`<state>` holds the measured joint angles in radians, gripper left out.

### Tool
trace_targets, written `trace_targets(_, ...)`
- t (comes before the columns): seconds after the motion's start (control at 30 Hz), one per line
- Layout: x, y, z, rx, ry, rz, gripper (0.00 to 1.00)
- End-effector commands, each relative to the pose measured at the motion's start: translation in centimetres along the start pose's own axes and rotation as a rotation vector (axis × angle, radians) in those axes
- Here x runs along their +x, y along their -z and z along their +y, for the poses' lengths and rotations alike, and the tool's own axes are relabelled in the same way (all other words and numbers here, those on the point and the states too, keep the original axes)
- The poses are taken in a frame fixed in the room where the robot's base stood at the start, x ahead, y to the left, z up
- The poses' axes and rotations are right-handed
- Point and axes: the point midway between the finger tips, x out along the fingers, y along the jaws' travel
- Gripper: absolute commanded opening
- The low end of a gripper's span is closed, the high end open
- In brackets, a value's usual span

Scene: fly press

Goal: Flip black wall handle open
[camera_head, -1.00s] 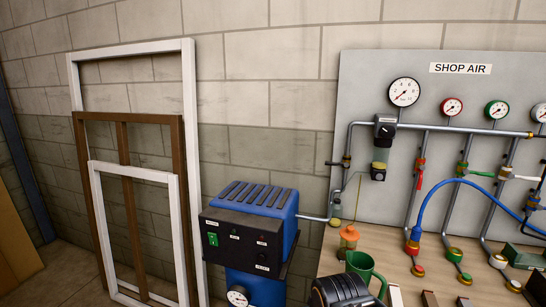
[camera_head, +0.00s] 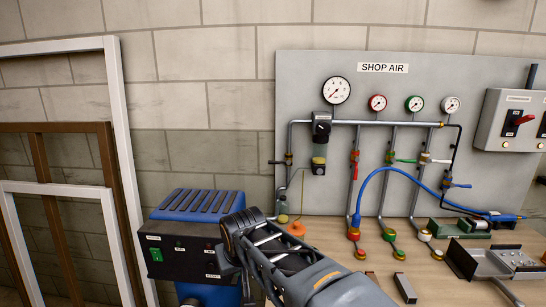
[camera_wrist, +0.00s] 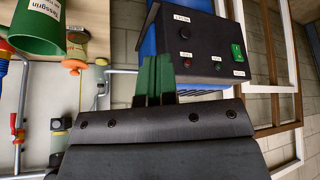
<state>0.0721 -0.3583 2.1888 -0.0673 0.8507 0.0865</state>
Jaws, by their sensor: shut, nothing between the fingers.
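The black wall handle (camera_head: 277,162) is a small dark lever at the left edge of the grey air panel. It sticks out to the left, crosswise to the upright pipe, at a brass valve (camera_head: 289,159). My gripper (camera_wrist: 155,75) shows in the wrist view with its dark green fingers together and nothing between them. The fingers are in front of the black-fronted blue machine and apart from the handle. I cannot pick out the handle in the wrist view.
The blue machine (camera_head: 195,204) stands left of the panel, with a pipe running to it. A green mug (camera_wrist: 38,25) shows in the wrist view. Frames lean on the wall at left.

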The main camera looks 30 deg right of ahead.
Motion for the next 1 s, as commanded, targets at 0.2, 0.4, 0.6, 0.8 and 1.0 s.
trace_targets(0.2,-2.5,16.8,7.1,0.178,-0.129,0.213,0.00)
trace_targets(0.4,-3.4,27.0,14.6,0.303,-0.230,0.390,0.00)
trace_targets(0.6,-3.8,32.2,20.0,0.378,-0.296,0.509,0.00)
trace_targets(0.8,-4.0,33.9,22.3,0.407,-0.323,0.561,0.00)
trace_targets(1.0,-4.0,34.1,22.6,0.411,-0.326,0.569,0.00)
